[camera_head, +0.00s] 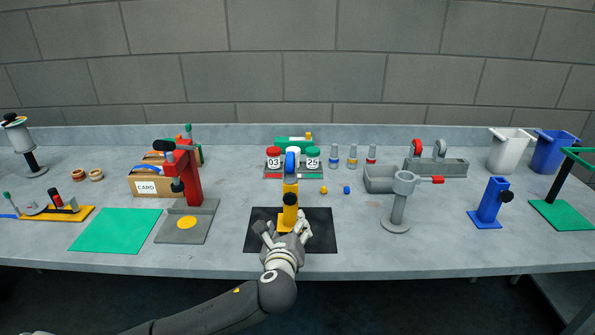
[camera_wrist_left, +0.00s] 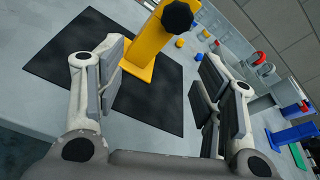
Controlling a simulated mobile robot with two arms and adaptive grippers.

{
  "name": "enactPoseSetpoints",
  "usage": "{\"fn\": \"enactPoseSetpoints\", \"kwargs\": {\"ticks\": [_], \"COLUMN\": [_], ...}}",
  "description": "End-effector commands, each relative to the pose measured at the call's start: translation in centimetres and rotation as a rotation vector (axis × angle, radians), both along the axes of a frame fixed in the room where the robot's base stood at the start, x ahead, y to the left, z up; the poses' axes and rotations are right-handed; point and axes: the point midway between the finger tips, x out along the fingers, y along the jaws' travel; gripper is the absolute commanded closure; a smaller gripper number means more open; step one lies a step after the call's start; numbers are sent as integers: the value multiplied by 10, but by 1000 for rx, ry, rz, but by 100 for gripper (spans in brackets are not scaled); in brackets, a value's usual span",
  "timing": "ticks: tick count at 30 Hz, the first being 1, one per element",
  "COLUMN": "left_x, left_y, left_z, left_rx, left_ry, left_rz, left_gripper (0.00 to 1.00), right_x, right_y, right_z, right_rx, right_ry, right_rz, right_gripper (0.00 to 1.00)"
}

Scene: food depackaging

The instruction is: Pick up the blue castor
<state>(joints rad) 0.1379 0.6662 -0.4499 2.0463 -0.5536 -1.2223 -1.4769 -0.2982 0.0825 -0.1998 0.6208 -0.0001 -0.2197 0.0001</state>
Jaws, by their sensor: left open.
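The stand has a black knob and stands on a black mat (camera_head: 258,243). My left gripper (camera_head: 280,229) is open and empty, low over the mat in front of the stand and apart from the castor. In the left wrist view, the open fingers (camera_wrist_left: 160,88) spread at either side, with the yellow stand (camera_wrist_left: 148,48) beyond them. The castor cannot be made out in that view. My right gripper is not in view.
A red press (camera_head: 188,170) stands left of the mat. A grey clamp stand (camera_head: 397,212) and a blue stand (camera_head: 489,204) stand to the right. A grey rack (camera_head: 450,167) holds a red and a grey castor. Small yellow (camera_head: 323,190) and blue (camera_head: 347,190) pieces lie near the mat.

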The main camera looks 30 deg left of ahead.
Motion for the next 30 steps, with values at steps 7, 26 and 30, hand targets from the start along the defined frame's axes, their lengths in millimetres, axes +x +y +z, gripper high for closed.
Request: {"fn": "enactPoseSetpoints", "kwargs": {"ticks": [7, 26, 30], "left_x": [32, 83, 89], "left_y": [25, 53, 56], "left_z": [64, 71, 72], "left_rx": [434, 489, 489], "left_ry": [5, 11, 9], "left_rz": [-46, -49, -48], "left_gripper": [38, 38, 38], "right_x": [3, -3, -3], "right_y": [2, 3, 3], "right_z": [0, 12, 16], "right_rx": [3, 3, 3], "right_ry": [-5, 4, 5], "right_rz": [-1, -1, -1], "right_gripper": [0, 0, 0]}}
